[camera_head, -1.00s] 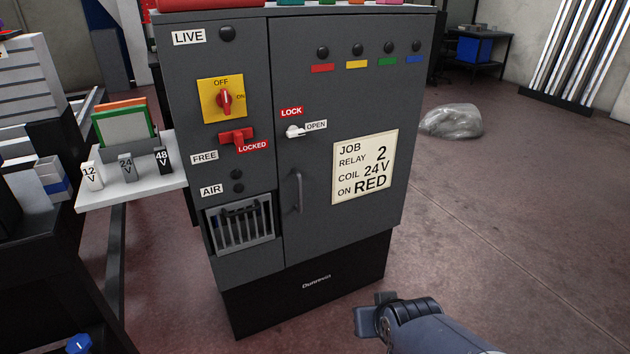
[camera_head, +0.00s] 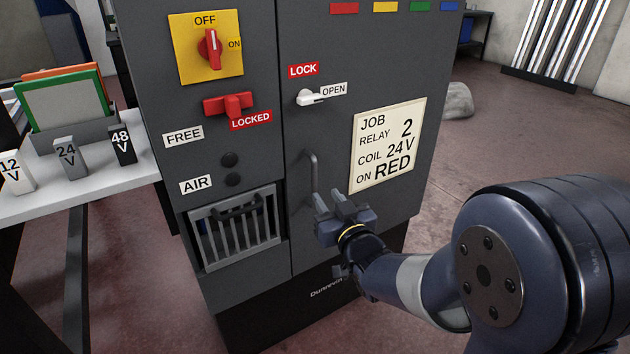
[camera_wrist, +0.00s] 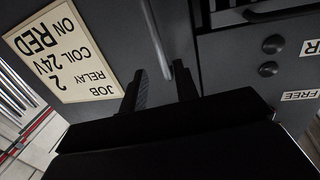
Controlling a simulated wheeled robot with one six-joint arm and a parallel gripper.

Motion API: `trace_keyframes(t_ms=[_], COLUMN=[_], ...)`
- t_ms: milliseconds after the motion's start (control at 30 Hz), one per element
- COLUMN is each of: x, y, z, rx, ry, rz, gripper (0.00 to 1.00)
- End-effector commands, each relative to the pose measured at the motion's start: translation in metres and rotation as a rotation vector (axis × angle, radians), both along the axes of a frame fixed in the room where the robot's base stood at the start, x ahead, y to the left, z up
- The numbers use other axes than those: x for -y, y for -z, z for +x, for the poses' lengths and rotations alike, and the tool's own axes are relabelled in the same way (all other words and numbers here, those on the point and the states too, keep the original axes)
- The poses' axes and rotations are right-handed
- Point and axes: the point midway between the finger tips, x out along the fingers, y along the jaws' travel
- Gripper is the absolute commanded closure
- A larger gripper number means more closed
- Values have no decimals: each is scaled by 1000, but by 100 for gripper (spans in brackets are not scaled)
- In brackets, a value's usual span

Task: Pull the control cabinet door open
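The dark grey control cabinet door (camera_head: 325,130) is closed, flush with the left panel. Its vertical bar handle (camera_head: 313,178) is on the door's left side, and it also shows in the wrist view (camera_wrist: 158,40). My gripper (camera_head: 332,200) is at the lower part of the handle. In the wrist view its two fingers (camera_wrist: 160,85) are apart, with the handle's end between or just beyond them. I cannot tell whether they touch it. The white latch lever (camera_head: 311,97) points toward the OPEN label, below the red LOCK label (camera_head: 303,70).
The yellow switch (camera_head: 208,48) and red LOCKED slider (camera_head: 229,104) are on the left panel, above a barred bin (camera_head: 238,228). A white shelf (camera_head: 80,185) with voltage blocks stands at left.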

Motion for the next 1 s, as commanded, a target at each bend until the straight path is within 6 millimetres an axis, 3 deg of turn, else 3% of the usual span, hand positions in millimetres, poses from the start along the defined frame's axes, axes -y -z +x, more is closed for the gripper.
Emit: trace_keyframes(t_ms=[200,433,900,1000], x=[-17,-29,-33,-33], y=[2,1,0,0], z=[38,68,79,79], rx=[-1,-1,-2,-2], ry=[-1,0,1,1], rz=[-1,-1,-1,-1], gripper=[71,71,71,78])
